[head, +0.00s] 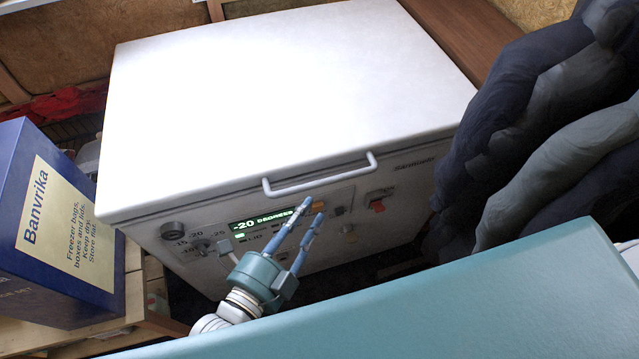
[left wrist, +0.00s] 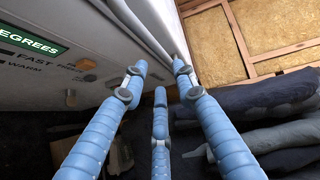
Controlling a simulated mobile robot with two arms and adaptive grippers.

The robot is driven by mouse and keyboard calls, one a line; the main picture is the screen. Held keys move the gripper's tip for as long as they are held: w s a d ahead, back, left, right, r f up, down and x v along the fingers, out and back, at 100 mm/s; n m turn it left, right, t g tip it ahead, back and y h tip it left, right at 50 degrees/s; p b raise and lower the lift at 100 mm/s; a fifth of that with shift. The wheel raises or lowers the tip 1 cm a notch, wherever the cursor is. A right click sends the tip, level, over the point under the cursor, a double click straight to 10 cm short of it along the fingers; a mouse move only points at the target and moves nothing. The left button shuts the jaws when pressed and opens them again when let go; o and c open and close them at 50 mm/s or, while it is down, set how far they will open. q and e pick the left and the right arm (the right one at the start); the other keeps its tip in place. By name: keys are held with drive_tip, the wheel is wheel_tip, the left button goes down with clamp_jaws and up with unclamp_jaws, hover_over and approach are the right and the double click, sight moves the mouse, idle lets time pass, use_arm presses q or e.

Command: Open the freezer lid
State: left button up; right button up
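The white chest freezer (head: 390,205) stands in front of me with its lid (head: 280,100) shut flat. A white bar handle (head: 320,176) sits on the lid's front edge. My left gripper (head: 315,208) is just below the handle, in front of the control panel, its blue fingers pointing up towards the handle. In the left wrist view the gripper (left wrist: 160,75) has its fingers spread, with nothing held between them. The freezer's front and lid edge show beyond the fingertips there; whether a finger touches the handle I cannot tell. My right gripper is not in view.
A blue Banvrika box (head: 70,225) stands on a wooden surface at the left. Dark and grey padded rolls (head: 540,130) are piled close to the freezer's right side. Wooden framing and insulation wall (head: 60,45) are behind. The control panel has a red switch (head: 377,206).

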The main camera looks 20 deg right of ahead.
sight(328, 183)
use_arm(q)
drive_tip(key=x, duration=1)
drive_tip(key=shift+w+d+p, duration=0.15)
drive_tip(key=shift+w+p, duration=0.1)
drive_tip(key=shift+p, duration=0.1)
clamp_jaws()
